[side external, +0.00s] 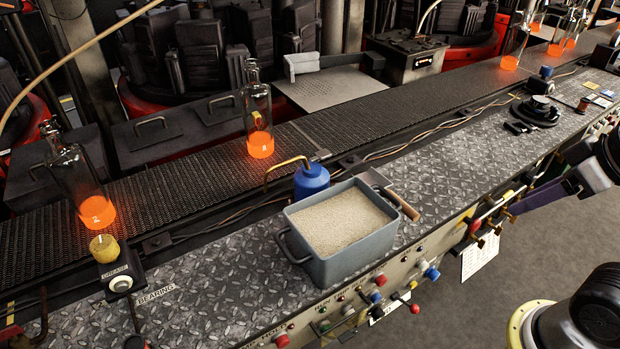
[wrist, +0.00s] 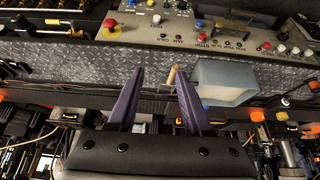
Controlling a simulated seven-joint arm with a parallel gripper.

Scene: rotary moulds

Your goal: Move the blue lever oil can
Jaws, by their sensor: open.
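The blue lever oil can (side external: 312,180) stands upright on the diamond-plate ledge, close behind the grey tub of sand (side external: 330,268). Its curved brass spout reaches to the left and its lower part is hidden by the tub. In the side view a purple finger of my gripper (side external: 542,196) shows at the right edge, well to the right of the can. In the wrist view my gripper (wrist: 158,70) has its two purple fingers apart with nothing between them.
A wooden-handled tool (side external: 400,203) lies right of the tub. Behind the ledge runs a dark conveyor (side external: 190,170) with glowing bottles (side external: 258,120). A yellow-topped grease pot (side external: 104,248) stands left. Buttons and levers (side external: 405,300) line the front.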

